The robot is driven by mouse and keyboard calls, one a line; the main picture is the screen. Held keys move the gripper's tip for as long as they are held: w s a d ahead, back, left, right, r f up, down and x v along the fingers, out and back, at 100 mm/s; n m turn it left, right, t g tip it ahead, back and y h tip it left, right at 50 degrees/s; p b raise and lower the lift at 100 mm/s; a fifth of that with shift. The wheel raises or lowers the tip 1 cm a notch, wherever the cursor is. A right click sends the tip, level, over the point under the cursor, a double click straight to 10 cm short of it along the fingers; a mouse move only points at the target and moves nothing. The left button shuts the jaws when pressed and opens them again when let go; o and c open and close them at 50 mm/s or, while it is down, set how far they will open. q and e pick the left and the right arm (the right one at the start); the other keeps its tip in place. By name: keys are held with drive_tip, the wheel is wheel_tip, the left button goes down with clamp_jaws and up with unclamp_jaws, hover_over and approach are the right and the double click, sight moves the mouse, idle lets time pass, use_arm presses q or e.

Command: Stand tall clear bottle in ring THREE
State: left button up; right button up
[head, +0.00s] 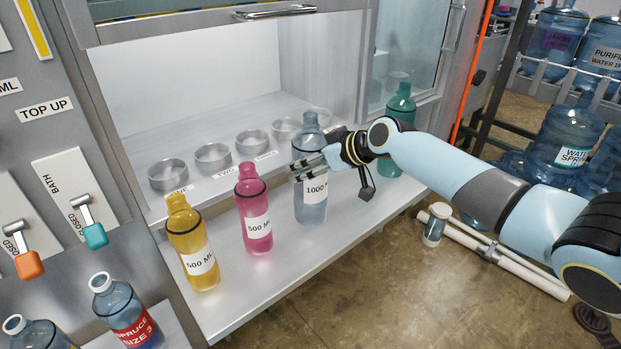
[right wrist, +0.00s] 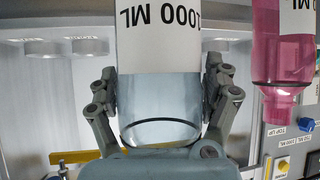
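The tall clear bottle (head: 312,203), labelled 1000 ML, is upright at the shelf's right part. In the right wrist view the clear bottle (right wrist: 160,95) appears upside down between both fingers. My right gripper (head: 308,167) is around its upper body, with finger pads against both sides; it also shows in the right wrist view (right wrist: 161,92). I cannot tell whether the bottle's base touches the shelf. Several empty metal rings stand in a row behind; the third from left (head: 252,143) has a small label that seems to read THREE. My left gripper is not in view.
A pink bottle (head: 254,205) and a yellow bottle (head: 193,245) stand left of the clear bottle on the grey shelf (head: 262,285). A teal bottle (head: 401,105) stands at right. The raised cabinet door's handle (head: 275,12) is above the rings.

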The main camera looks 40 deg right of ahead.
drive_tip(key=c, duration=0.6)
drive_tip(key=shift+r, duration=0.1)
drive_tip(key=shift+c, duration=0.2)
